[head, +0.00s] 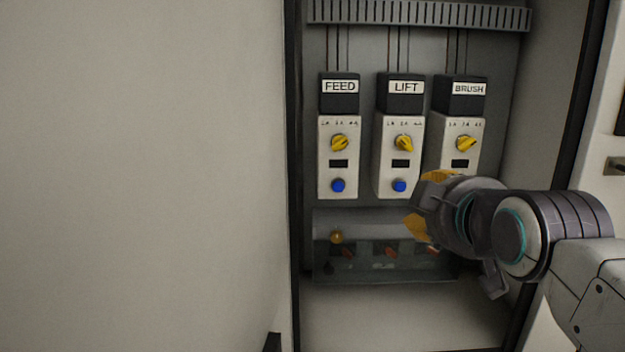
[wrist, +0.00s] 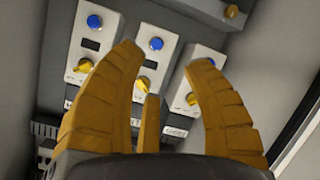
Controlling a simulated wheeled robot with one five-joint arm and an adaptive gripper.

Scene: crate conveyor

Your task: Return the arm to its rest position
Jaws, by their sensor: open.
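My arm reaches in from the right in the head view, with my gripper (head: 425,208) in front of the lower right of an open cabinet. The gripper's yellow fingers are partly hidden behind its own wrist there. In the wrist view my gripper (wrist: 165,65) is open, its yellow fingers spread apart with nothing between them that it holds. Beyond the fingers are the control units, seen upside down. In the head view these are the FEED unit (head: 338,170), the LIFT unit (head: 397,172) and the BRUSH unit (head: 460,135), whose lower part my gripper hides.
Each unit has a yellow knob; blue buttons show on FEED (head: 338,186) and LIFT (head: 399,186). A clear-fronted tray (head: 350,275) sits below the units. A pale panel (head: 140,180) fills the left. The cabinet's right edge (head: 575,110) stands close to my arm.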

